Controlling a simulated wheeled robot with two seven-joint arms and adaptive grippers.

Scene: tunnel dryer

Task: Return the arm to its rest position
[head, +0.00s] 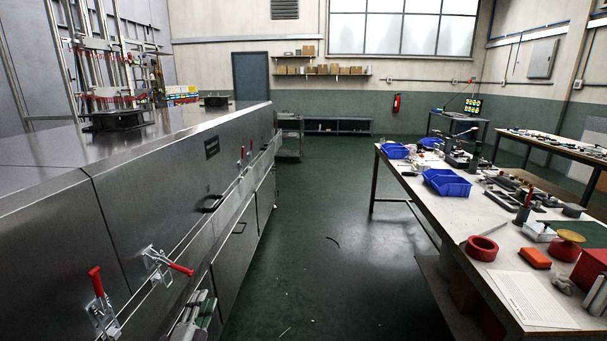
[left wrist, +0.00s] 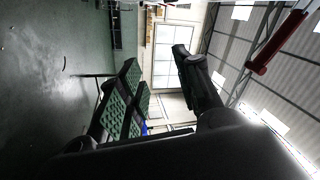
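My left gripper (left wrist: 156,60) shows in the left wrist view, with dark fingers and green ribbed pads on one side. The fingers stand apart and nothing is held between them. A red-handled bar (left wrist: 276,44) shows beyond the fingers at the upper right of that view, apart from them. My right gripper is in neither view.
The long steel dryer (head: 150,190) with red-handled clamps (head: 165,264) fills the left of the head view. A workbench (head: 455,215) with blue bins (head: 446,182), a red tape roll (head: 481,248) and tools stands at right.

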